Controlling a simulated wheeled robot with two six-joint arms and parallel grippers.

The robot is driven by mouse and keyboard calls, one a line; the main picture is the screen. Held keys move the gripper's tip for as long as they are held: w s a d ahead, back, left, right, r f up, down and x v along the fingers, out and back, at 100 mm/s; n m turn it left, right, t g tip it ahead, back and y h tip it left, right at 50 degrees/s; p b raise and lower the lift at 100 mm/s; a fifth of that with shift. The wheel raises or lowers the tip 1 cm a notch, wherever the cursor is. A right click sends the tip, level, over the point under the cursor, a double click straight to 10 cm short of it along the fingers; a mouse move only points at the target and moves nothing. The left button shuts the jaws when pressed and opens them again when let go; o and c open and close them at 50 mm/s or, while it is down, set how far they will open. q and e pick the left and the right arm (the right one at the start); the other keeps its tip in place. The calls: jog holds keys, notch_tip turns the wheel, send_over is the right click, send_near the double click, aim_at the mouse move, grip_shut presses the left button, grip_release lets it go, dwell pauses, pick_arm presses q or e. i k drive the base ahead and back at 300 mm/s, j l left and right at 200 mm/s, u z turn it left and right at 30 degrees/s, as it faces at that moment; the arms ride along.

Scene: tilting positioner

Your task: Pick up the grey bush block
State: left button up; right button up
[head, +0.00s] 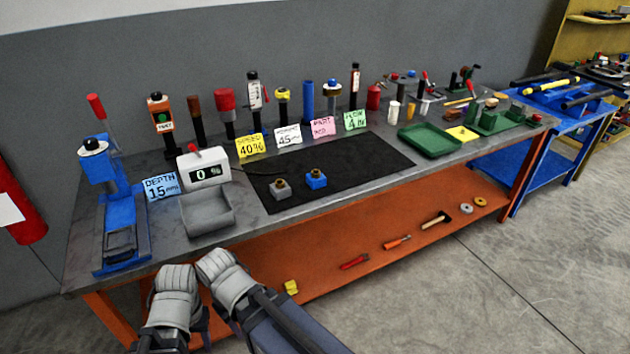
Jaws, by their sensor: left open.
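The grey bush block (280,189) is a small grey cube with a round bush on top. It stands on the black mat (360,165) near the mat's front left edge. A similar blue block (316,179) stands just right of it, with a small gap between them. My left gripper (196,265) is at the bottom of the head view, in front of the bench edge. Its two grey ribbed fingers are apart and nothing shows between them. It is in front and left of the grey block, well apart from it. My right gripper is not in view.
A grey bin (207,216) and a 0 % display (204,168) stand left of the mat. A blue press (122,215) stands at the far left. Label cards and upright tools line the back. A green tray (430,140) is at the right. Much of the mat is bare.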

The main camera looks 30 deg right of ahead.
aim_at(278, 194)
jog(key=i+l+z, duration=0.1)
jog(key=z, duration=0.75)
jog(key=i+z, duration=0.15)
jog(key=z, duration=0.25)
jog(key=i+z, duration=0.1)
jog(key=z, duration=0.3)
